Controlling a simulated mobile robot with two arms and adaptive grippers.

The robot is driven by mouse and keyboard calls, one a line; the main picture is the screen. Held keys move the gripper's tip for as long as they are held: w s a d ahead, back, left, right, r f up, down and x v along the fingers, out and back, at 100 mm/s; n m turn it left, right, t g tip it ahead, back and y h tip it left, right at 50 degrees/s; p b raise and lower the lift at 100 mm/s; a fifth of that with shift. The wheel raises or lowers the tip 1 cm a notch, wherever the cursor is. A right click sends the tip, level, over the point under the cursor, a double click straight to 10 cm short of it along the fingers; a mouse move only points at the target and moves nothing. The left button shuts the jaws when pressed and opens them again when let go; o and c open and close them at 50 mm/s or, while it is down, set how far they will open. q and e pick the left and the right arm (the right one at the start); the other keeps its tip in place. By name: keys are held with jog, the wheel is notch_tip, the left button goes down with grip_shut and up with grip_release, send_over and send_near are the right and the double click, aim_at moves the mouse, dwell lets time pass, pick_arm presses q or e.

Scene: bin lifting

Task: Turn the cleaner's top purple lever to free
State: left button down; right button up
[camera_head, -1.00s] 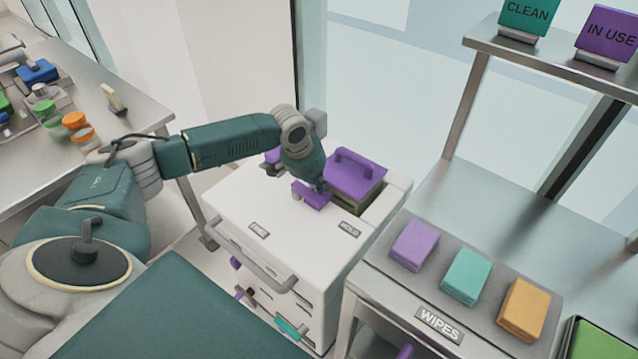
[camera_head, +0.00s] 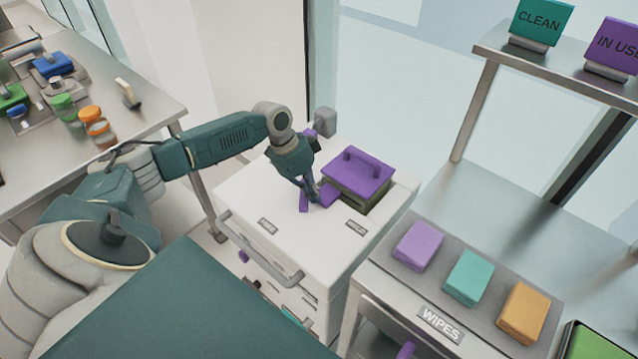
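The cleaner (camera_head: 300,225) is a white cabinet below the middle of the head view. The purple lever (camera_head: 329,194) on its top shows on both sides of my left gripper's fingers. My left gripper (camera_head: 309,196) points down at the lever, and its fingers cover part of it. I cannot tell whether the fingers are closed on the lever or only beside it. Two small labels, one at left (camera_head: 267,226) and one at right (camera_head: 355,228), are on the cleaner's top, too small to read surely. My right gripper is not in view.
A purple lidded box with a handle (camera_head: 358,172) sits in the cleaner's top, just right of my gripper. A front handle bar (camera_head: 255,255) crosses the cleaner. A wipes tray (camera_head: 490,325) with three coloured packs stands at right. A cluttered bench (camera_head: 150,110) is at left.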

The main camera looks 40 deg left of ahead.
aim_at(302, 199)
pick_arm(q)
jog(key=m, duration=0.1)
jog(key=s+a+m+g+b, duration=0.1)
jog(key=m, duration=0.1)
jog(key=m+b, duration=0.1)
jog(key=shift+s+a+f+h, duration=0.15)
jog(key=shift+s+a+h, duration=0.15)
jog(key=shift+s+a, duration=0.1)
jog(key=m, duration=0.1)
jog(key=a+m+g, duration=0.1)
jog(key=shift+s+m+b, duration=0.25)
jog(key=shift+m+b, duration=0.05)
jog(key=shift+s+a, duration=0.15)
jog(key=shift+a, duration=0.15)
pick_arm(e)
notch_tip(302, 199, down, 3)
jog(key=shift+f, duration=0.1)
pick_arm(q)
jog(key=shift+a, duration=0.1)
jog(key=shift+r, duration=0.2)
